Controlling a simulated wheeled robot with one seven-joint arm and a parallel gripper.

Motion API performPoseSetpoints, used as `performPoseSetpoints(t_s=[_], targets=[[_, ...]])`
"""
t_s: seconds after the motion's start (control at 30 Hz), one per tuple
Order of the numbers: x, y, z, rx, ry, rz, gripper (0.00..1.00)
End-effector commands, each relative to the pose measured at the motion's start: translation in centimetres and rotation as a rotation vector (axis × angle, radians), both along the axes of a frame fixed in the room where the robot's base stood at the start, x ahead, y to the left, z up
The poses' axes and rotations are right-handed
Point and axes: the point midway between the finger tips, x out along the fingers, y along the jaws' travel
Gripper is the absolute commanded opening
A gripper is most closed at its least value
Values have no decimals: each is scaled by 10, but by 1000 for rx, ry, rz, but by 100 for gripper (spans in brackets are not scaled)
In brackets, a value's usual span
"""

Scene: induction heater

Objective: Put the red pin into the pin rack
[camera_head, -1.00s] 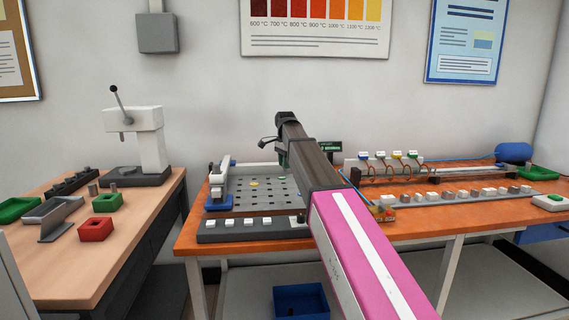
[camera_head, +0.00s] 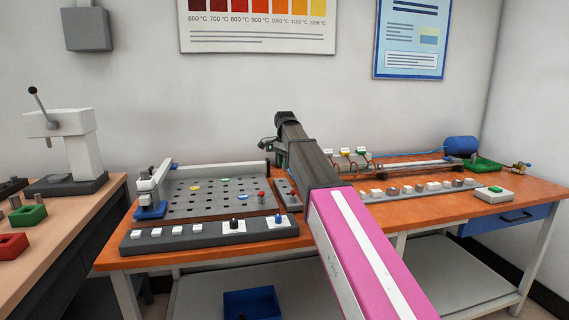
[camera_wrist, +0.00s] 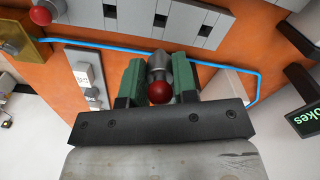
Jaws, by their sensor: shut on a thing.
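My gripper (camera_wrist: 158,88) is shut on the red pin, its green fingers on either side of it. The red pin shows in the wrist view as a red ball end (camera_wrist: 159,92) with a grey metal body beyond it. In the head view my arm hides the gripper tip (camera_head: 278,160) and the pin. I cannot tell for sure which thing is the pin rack. A grey plate with dark holes (camera_head: 190,210) lies on the orange bench, with coloured discs on it. A grey strip with dark slots (camera_wrist: 140,18) lies beyond the pin in the wrist view.
A grey control panel (camera_head: 205,233) lines the bench's front edge.

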Motion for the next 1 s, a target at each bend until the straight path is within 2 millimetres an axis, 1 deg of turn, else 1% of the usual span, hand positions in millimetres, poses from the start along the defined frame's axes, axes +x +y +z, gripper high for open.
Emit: performPoseSetpoints(t_s=[1.0], targets=[[0,0,-49,-1,1,-1,1]])
